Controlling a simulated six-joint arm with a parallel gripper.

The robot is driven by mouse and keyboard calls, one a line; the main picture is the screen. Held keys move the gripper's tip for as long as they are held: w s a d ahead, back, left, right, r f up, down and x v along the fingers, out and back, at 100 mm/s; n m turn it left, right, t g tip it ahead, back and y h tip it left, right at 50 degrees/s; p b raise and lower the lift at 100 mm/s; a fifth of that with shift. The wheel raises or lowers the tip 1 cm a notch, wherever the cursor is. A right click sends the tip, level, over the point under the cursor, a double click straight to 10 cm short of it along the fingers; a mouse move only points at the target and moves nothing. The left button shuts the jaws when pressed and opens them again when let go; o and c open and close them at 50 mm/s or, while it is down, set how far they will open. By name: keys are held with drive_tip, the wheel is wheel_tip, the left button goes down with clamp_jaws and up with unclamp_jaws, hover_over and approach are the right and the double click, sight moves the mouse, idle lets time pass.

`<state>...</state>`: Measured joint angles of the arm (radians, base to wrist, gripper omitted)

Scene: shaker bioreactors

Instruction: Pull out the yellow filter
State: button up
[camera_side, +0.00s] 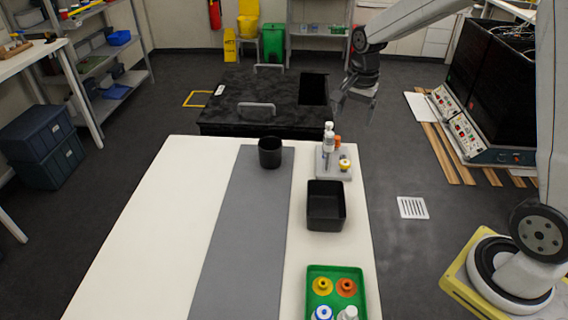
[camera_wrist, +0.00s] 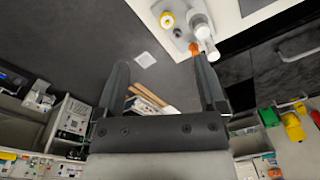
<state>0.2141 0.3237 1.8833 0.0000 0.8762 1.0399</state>
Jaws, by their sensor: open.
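A yellow-and-white round piece (camera_side: 345,164) sits on a small grey stand (camera_side: 326,176) at the table's far right corner. It also shows at the top of the wrist view (camera_wrist: 167,19). Beside it on the stand are a white-capped bottle (camera_side: 328,142) and an orange piece (camera_side: 337,140). Another yellow round piece (camera_side: 322,285) lies in the green tray (camera_side: 314,270) near the front. My gripper (camera_side: 357,108) is open and empty, beyond the stand and apart from it. In the wrist view, one finger of my gripper (camera_wrist: 161,65) partly overlaps the orange piece.
A black bin (camera_side: 327,212) stands between the stand and the green tray. A black cup (camera_side: 270,153) stands on the grey strip (camera_side: 240,245). The tray also holds orange, blue and white pieces. A black box with handles (camera_side: 225,105) is behind the table. The table's left side is clear.

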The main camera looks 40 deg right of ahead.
drive_tip(key=w+d+f+m, duration=0.1)
drive_tip(key=w+d+m, duration=0.3)
drive_tip(key=d+m, duration=0.1)
hover_over(345, 162)
drive_tip(key=shift+g, duration=0.3)
wheel_tip(345, 162, down, 10)
drive_tip(key=shift+f, duration=0.2)
drive_tip(key=shift+f, duration=3.85)
clamp_jaws()
drive_tip(key=shift+r, duration=1.3)
drive_tip(key=shift+r, duration=1.4)
